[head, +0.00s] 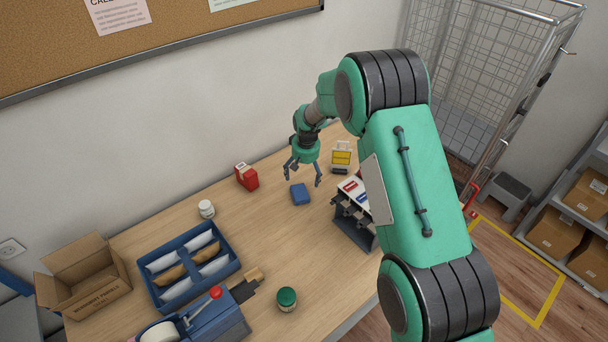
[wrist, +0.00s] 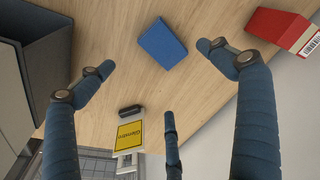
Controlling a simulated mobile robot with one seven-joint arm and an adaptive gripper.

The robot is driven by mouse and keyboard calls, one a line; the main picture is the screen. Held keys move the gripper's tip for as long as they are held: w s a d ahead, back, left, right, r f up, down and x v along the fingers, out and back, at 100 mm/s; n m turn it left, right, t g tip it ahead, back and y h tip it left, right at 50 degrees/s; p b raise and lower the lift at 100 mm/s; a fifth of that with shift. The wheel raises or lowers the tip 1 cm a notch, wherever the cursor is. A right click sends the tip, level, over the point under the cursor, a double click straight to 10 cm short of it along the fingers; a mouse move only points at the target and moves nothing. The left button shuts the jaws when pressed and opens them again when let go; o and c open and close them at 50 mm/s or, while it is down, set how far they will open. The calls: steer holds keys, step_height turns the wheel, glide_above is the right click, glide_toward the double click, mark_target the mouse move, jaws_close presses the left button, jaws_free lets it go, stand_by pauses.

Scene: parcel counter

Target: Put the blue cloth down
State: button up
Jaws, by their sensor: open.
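The blue cloth (head: 300,194) is a small folded block lying flat on the wooden counter (head: 262,225). It also shows in the wrist view (wrist: 163,44), flat on the wood. My gripper (head: 304,174) is above the counter, just over and behind the cloth in the head view. Its fingers are spread open, with nothing between them. In the wrist view my gripper (wrist: 160,85) shows its fingers apart, and the cloth lies clear of them.
A red box (head: 246,177) stands to the left. A yellow-labelled device (head: 341,157) and a dark rack (head: 352,222) stand to the right. A white jar (head: 206,209), a blue divided tray (head: 233,263) and a green-lidded jar (head: 286,299) are farther left and front. Bare wood surrounds the cloth.

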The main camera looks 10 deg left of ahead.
stand_by(0.6)
steer(key=s+d+r, duration=0.3)
steer(key=d+r, duration=0.1)
steer(key=r, duration=0.5)
steer(key=s+d+r, duration=0.2)
steer(key=d+r, duration=0.3)
steer(key=r, duration=0.4)
steer(key=s+d+r+m+t, duration=0.1)
steer(key=s+d+r, duration=0.4)
steer(key=s+r, duration=0.25)
steer(key=s+d+r+m+t, duration=0.1)
steer(key=s+d+r, duration=0.45)
steer(key=r, duration=0.25)
steer(key=s+d+r+m+t, duration=0.1)
steer(key=s+d+r, duration=0.25)
steer(key=s, duration=0.45)
steer(key=s+d+r, duration=0.3)
steer(key=s+r, duration=0.1)
steer(key=s, duration=0.3)
steer(key=s+d, duration=0.2)
steer(key=s, duration=0.7)
steer(key=s+d+f+m+t, duration=0.1)
steer(key=s+d, duration=0.1)
steer(key=s, duration=0.6)
steer(key=shift+s+d+h, duration=0.25)
steer(key=shift+s+h, duration=0.05)
steer(key=shift+s, duration=0.05)
steer(key=shift+f, duration=0.2)
